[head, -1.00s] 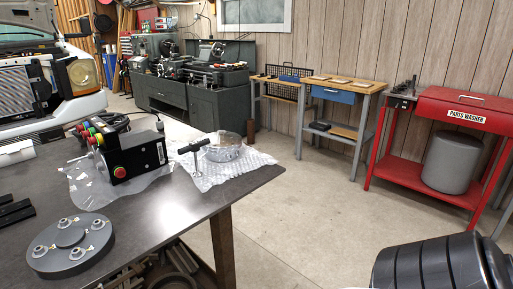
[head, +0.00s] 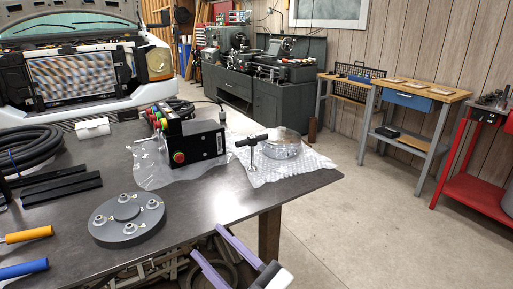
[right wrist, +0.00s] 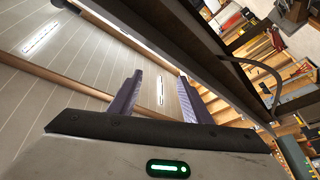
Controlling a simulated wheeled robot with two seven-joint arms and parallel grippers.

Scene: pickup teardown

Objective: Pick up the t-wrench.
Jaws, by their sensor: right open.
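The t-wrench (head: 252,150) has a black crossbar handle and a thin metal shaft. It stands upright on bubble wrap near the right part of the dark table, beside a round metal part (head: 284,143). My right gripper (head: 213,254) is low in the head view, in front of the table edge, with its two purple fingers spread apart and nothing between them. In the right wrist view the fingers (right wrist: 158,95) are also apart and empty, with wall and ceiling beyond. The t-wrench is not visible there. My left gripper is not in view.
The dark table (head: 216,200) carries a black control box (head: 205,142) with coloured buttons, a round grey plate with fittings (head: 127,219), black bars (head: 60,188), a hose coil (head: 30,148) and orange and blue handled tools. The floor right of the table is clear.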

